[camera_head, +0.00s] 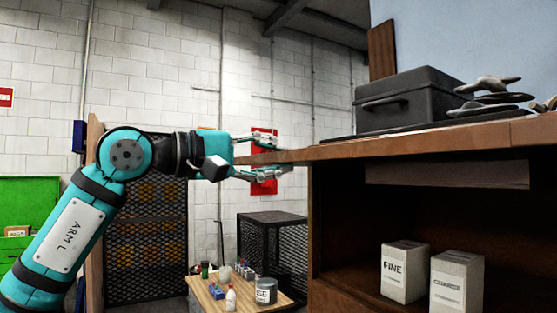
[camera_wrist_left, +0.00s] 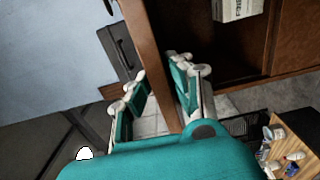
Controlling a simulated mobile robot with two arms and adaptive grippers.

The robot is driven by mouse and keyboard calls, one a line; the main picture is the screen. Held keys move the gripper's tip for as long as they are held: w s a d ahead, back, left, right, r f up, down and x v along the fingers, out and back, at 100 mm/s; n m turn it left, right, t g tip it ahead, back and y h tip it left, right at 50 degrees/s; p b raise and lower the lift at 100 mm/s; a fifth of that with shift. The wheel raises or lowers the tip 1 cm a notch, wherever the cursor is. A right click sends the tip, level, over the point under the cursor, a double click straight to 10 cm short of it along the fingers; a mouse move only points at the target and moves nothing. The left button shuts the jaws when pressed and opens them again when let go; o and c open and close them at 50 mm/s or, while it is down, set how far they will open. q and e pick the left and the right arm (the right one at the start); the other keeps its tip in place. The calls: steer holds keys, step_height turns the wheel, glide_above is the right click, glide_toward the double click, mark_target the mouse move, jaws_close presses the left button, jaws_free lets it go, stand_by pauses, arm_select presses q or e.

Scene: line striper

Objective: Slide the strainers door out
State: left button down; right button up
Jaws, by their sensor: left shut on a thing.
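The strainers cupboard is brown wood, and its open front (camera_head: 345,225) shows a white box marked FINE (camera_head: 405,272) and a second white box (camera_head: 457,282) inside. One white box also shows in the wrist view (camera_wrist_left: 237,8). My left gripper (camera_head: 268,157) is at the left end of the cupboard's wooden top board (camera_head: 420,143). One finger is above the board and one below, shut on its end. In the left wrist view the board (camera_wrist_left: 150,45) runs between the fingers. My right gripper is out of view.
A dark case (camera_head: 408,100) and grey stacked pieces (camera_head: 490,98) stand on the top board. A low table (camera_head: 212,294) with bottles and a can (camera_head: 265,290) is below, beside a black mesh cage (camera_head: 272,245). A green cabinet (camera_head: 30,190) is at left.

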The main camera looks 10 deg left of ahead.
arm_select(q)
steer(key=shift+a+r, duration=0.1)
steer(key=shift+s+a, duration=0.35)
steer(key=shift+b+v, duration=0.7)
steer(key=shift+v, duration=1.85)
steer(key=c, duration=1.6)
jaws_free()
steer(key=o, duration=0.5)
steer(key=shift+s+a, duration=0.1)
steer(key=shift+a, duration=0.05)
steer(key=shift+c, duration=0.2)
steer(key=o, duration=0.3)
